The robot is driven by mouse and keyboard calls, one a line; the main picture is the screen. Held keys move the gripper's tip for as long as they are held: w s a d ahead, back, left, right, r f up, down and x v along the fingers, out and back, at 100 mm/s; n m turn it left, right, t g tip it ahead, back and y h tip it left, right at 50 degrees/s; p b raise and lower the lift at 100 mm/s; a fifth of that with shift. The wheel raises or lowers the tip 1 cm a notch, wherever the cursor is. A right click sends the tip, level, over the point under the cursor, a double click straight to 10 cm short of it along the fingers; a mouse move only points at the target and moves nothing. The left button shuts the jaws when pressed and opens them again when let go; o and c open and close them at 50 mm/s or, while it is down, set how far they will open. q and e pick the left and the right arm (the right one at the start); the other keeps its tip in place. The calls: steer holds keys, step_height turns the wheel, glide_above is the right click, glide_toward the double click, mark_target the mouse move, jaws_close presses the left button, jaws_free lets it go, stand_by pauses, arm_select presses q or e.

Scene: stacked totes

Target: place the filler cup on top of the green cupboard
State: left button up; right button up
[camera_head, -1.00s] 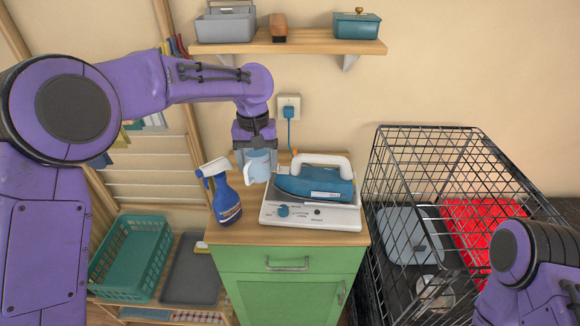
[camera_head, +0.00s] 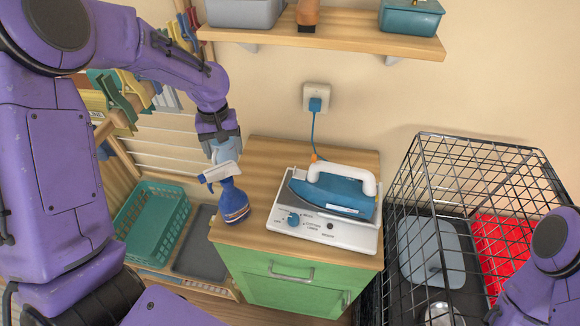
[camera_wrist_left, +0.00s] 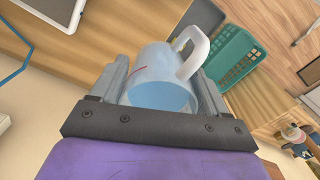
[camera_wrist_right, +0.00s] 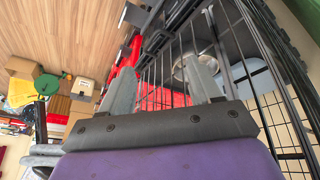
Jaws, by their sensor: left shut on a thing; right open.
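My left gripper (camera_head: 220,138) is shut on the filler cup (camera_head: 226,152), a light blue cup with a whitish handle. It holds the cup at the back left edge of the cupboard, behind the spray bottle, which partly hides it. The left wrist view shows the cup (camera_wrist_left: 158,75) between both fingers, handle free. I cannot tell whether the cup touches anything below. The green cupboard (camera_head: 285,288) has a wooden top (camera_head: 262,172). My right gripper (camera_wrist_right: 160,85) is open and empty beside the wire cage; its fingers are out of the head view.
A blue spray bottle (camera_head: 233,203) stands at the top's left front. A blue iron (camera_head: 335,192) on a white base (camera_head: 352,236) fills the right. The wire cage (camera_head: 470,150) stands right of the cupboard, a teal basket (camera_head: 180,215) left. A shelf (camera_head: 345,38) hangs above.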

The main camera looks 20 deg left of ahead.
arm_select(q)
steer(key=w+f, duration=0.3)
steer(key=w, duration=0.1)
steer(key=w+d+f, duration=0.1)
steer(key=w+f, duration=0.2)
steer(key=w, duration=0.1)
steer(key=w+f, duration=0.3)
steer(key=shift+w+d+f, duration=0.2)
steer(key=shift+w+d, duration=0.1)
steer(key=shift+w, duration=0.1)
steer(key=shift+f, duration=1.45)
steer(key=shift+f, duration=0.1)
steer(key=o, duration=1.2)
step_height(320, 180, up, 8)
steer(key=shift+f, duration=0.1)
